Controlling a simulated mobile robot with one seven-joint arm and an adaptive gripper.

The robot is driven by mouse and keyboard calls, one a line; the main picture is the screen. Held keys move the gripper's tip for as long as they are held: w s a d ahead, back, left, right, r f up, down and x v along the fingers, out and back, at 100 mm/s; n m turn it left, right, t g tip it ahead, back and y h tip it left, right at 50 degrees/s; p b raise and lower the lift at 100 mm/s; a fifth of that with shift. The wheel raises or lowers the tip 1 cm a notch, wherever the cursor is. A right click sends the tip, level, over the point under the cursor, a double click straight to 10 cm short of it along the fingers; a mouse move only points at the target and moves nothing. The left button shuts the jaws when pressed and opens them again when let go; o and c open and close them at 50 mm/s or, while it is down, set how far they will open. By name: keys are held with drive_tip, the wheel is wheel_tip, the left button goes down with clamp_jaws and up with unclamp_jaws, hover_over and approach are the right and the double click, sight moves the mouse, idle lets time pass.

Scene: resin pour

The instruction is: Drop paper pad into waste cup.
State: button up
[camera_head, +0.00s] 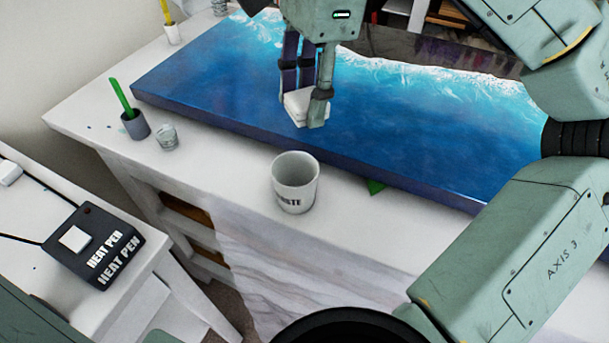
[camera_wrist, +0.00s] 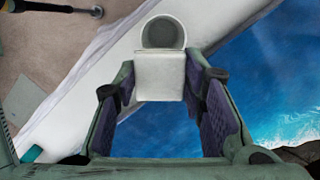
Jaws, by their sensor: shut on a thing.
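My gripper (camera_head: 305,95) is shut on a white paper pad (camera_head: 300,106). It holds the pad over the near part of the blue resin board, behind the waste cup. The waste cup (camera_head: 295,188) is white with dark lettering and stands upright on the white table, in front of the board's near edge. In the wrist view the pad (camera_wrist: 160,76) sits between the fingertips of my gripper (camera_wrist: 161,85). There the cup's round opening (camera_wrist: 162,33) shows just beyond the pad, partly covered by it. The inside that shows looks grey and empty.
The blue resin board (camera_head: 240,95) covers most of the table (camera_head: 85,113). A dark cup with a green stick (camera_head: 134,124) and a small clear cup (camera_head: 166,138) stand at the left. A heat pen box (camera_head: 93,246) rests on a side table.

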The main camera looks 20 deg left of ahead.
wheel_tip(320, 180, down, 6)
drive_tip(key=b, duration=0.5)
drive_tip(key=o, duration=1.2)
drive_tip(key=shift+r, duration=0.2)
drive_tip(key=r, duration=0.7)
drive_tip(key=shift+w+d+r, duration=0.1)
drive_tip(key=shift+w+d, duration=0.2)
